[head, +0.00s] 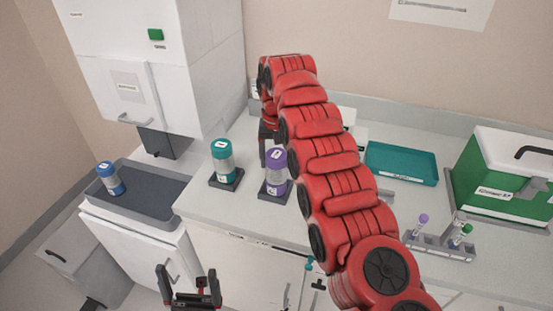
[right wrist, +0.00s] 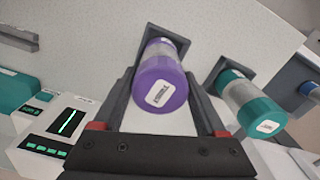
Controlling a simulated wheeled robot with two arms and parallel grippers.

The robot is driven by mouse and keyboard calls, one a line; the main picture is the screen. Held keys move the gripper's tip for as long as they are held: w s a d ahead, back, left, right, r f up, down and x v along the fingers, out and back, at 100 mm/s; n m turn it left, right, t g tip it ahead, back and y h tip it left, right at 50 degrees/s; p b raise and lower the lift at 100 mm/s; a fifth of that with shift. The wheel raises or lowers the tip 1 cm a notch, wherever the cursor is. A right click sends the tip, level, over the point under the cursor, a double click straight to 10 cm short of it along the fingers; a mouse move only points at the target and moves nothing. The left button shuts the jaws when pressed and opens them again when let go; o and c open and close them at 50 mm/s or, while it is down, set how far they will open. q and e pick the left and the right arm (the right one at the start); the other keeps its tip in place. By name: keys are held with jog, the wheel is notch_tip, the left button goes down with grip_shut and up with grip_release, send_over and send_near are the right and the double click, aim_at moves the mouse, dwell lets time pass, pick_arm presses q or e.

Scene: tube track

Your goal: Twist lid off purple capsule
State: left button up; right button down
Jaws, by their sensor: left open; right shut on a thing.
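The purple capsule (head: 276,170) stands upright in a dark square base on the counter, its purple lid on top of a clear body. The right wrist view shows its labelled lid (right wrist: 161,90) between the two fingers. My right gripper (right wrist: 160,100) is shut on the purple capsule, with one finger on each side. I cannot tell exactly how high on the capsule the fingers grip. In the head view my red right arm hides part of the counter beside the capsule. My left gripper (head: 189,284) is open and empty, low in front of the counter, apart from the capsule.
A teal-lidded capsule (head: 222,160) stands in a base close left of the purple one. A blue-lidded capsule (head: 109,178) is on a dark tray at far left. A teal tray (head: 401,164), a tube rack (head: 440,242) and a green box (head: 505,186) are to the right.

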jog(key=shift+r+p, duration=4.15)
jog(key=shift+r, duration=0.3)
jog(key=shift+f, duration=0.1)
